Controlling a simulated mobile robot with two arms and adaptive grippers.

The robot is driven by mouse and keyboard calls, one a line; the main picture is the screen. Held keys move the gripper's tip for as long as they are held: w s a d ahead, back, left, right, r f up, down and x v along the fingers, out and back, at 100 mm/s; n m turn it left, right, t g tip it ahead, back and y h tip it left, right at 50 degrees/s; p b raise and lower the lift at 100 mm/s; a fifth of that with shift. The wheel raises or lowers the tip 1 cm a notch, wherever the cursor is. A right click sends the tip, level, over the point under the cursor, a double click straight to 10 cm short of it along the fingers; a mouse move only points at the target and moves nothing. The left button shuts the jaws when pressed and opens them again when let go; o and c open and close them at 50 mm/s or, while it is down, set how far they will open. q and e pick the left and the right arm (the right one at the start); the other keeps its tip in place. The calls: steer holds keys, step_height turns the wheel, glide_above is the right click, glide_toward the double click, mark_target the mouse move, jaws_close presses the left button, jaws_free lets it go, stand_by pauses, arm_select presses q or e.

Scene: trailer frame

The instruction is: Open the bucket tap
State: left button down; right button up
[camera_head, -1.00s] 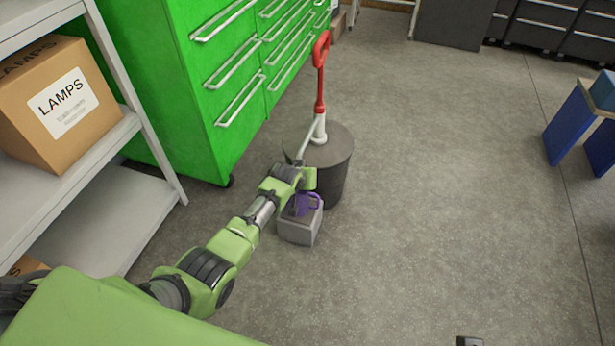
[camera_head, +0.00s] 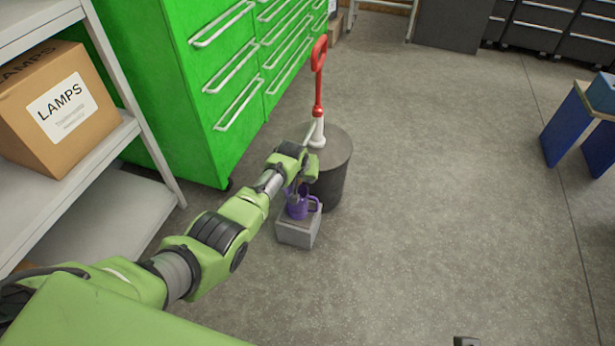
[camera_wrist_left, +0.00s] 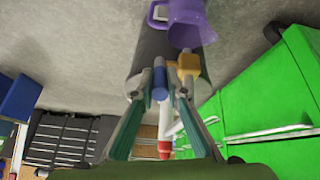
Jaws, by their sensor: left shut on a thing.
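The dark bucket (camera_head: 332,185) stands on the floor beside the green cabinet, with a white-and-red pump handle (camera_head: 318,85) rising from its lid. In the left wrist view its yellow tap (camera_wrist_left: 188,66) shows on the bucket's side, with a blue piece (camera_wrist_left: 160,85) beside it. My left gripper (camera_wrist_left: 160,78) has its teal fingers closed on this blue piece. In the head view the left gripper (camera_head: 303,178) is low at the bucket's near side and hides the tap. A purple mug (camera_head: 298,207) stands on a grey block (camera_head: 297,233) below; it also shows in the wrist view (camera_wrist_left: 188,25).
The green drawer cabinet (camera_head: 205,90) stands close on the left. A shelf (camera_head: 100,215) with a LAMPS box (camera_head: 60,110) is at the far left. The floor (camera_head: 440,190) to the right is clear up to a blue-sided stand (camera_head: 565,130).

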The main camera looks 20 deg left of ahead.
arm_select(q)
steer(key=c, duration=2)
jaws_free()
steer(key=shift+r, duration=0.1)
steer(key=shift+v, duration=5.9)
